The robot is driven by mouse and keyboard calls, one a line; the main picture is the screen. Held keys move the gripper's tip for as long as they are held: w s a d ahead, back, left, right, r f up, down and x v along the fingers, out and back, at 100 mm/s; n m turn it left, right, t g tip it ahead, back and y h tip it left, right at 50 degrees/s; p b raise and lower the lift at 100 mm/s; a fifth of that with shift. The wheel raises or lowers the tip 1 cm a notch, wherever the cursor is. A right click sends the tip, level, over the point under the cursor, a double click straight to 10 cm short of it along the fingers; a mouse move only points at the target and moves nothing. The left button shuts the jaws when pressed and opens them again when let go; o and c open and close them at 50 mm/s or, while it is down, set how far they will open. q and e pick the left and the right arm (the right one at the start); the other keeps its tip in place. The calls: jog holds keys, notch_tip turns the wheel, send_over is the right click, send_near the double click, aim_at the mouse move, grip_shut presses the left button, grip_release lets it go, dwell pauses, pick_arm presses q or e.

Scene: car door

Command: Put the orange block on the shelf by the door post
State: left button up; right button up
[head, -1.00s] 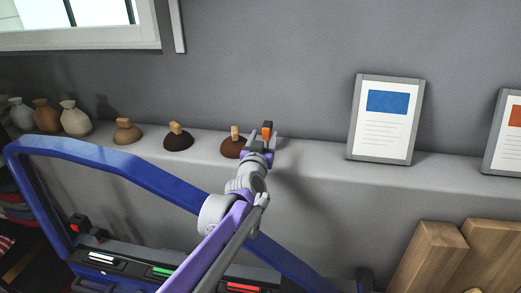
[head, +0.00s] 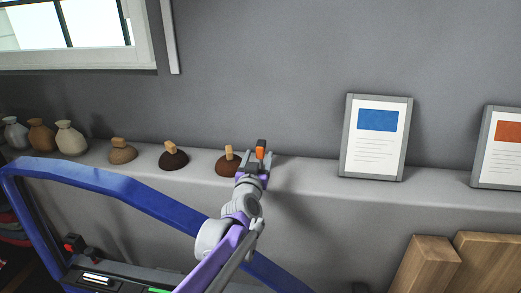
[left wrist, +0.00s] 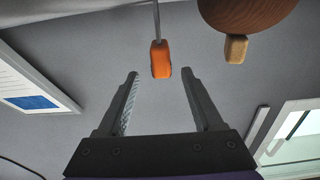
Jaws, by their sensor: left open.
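A small orange block (head: 260,153) with a dark part above it shows at the ledge along the grey wall, right of a dark brown dome. My left gripper (head: 257,159) is open there, and the block appears between or just beyond its fingertips. In the left wrist view the orange block (left wrist: 160,60) is centred between the open fingertips (left wrist: 160,74), touching neither, with a thin grey rod running up from it. What the block rests on is partly hidden. The pale ledge (head: 320,188) runs along the wall. My right gripper is not in view.
The blue door frame (head: 120,187) stands in front of the ledge. Several brown domes with tan pegs, including the nearest dome (head: 226,168), and sacks (head: 70,137) stand left. A framed sheet (head: 376,138) leans right. Wooden blocks (head: 425,265) stand below it.

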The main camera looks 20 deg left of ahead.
aim_at(260, 149)
pick_arm(q)
jog(key=shift+x, duration=0.8)
jog(key=p+x, duration=0.1)
jog(key=x, duration=0.1)
jog(key=r+p+x, duration=0.1)
jog(key=x, duration=0.1)
jog(key=shift+w+a, duration=0.1)
jog(key=shift+w, duration=0.05)
jog(key=shift+w+a+f, duration=0.1)
jog(key=shift+w+f, duration=0.1)
jog(key=shift+w, duration=0.15)
jog(key=shift+s+r, duration=0.1)
jog(key=shift+s, duration=0.1)
grip_shut()
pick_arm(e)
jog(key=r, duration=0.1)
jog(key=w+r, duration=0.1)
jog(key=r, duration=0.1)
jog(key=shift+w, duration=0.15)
